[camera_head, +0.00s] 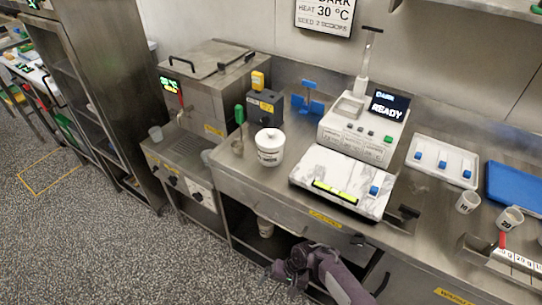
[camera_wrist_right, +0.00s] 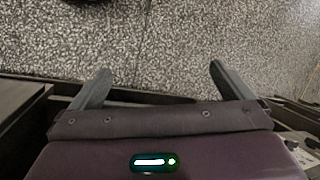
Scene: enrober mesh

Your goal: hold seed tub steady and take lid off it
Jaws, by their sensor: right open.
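The seed tub (camera_head: 269,150) is a white round tub with dark print on its side. It stands upright on the steel counter, left of the marble-topped machine. Its white lid (camera_head: 269,135) sits on top, with a small dark knob. My right gripper (camera_head: 279,270) is low in front of the counter, below and apart from the tub. In the right wrist view its two fingers (camera_wrist_right: 158,85) are spread wide with only speckled floor between them. My left gripper is not in view.
The steel counter (camera_head: 232,174) has bare room around the tub's front. The marble-topped machine (camera_head: 341,180) is close on the right. The counter's front edge is above my right gripper.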

